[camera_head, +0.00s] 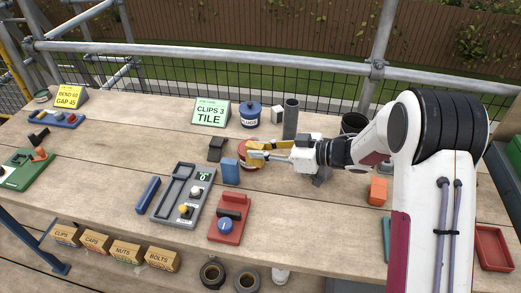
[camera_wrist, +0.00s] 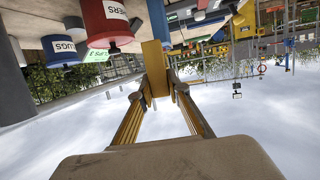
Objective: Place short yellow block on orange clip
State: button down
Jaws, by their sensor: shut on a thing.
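My gripper (camera_head: 262,150) is shut on a yellow block (camera_wrist: 155,68), holding it above the middle of the bench, in front of a red pot (camera_head: 243,152). In the wrist view, the block stands between my fingertips (camera_wrist: 158,92). In the head view, yellow fingers and block overlap, so the block's outline is hard to separate. An orange piece (camera_head: 39,154) sits on a green base (camera_head: 22,172) at the far left. An orange block (camera_head: 377,190) stands at the right beside my arm. I cannot tell which orange thing is the clip.
A blue block (camera_head: 229,171), a dark block (camera_head: 216,149), a grey tray (camera_head: 172,212) and a red base with a blue knob (camera_head: 238,211) stand near my gripper. A blue pot (camera_head: 250,116) and grey tube (camera_head: 290,119) are behind. The left-middle bench is mostly clear.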

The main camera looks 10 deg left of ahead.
dwell(0.3)
jog(key=w+d+r+m+t, duration=0.2)
jog(key=w+d+r, duration=0.1)
jog(key=d, duration=0.5)
jog(key=r+m+t+h, duration=0.1)
jog(key=m+t+h, duration=0.8)
send_over(381, 192)
jog(key=shift+r, duration=0.15)
jog(key=shift+f, duration=2.95)
jog(key=shift+f, duration=0.1)
jog(key=shift+f, duration=1.95)
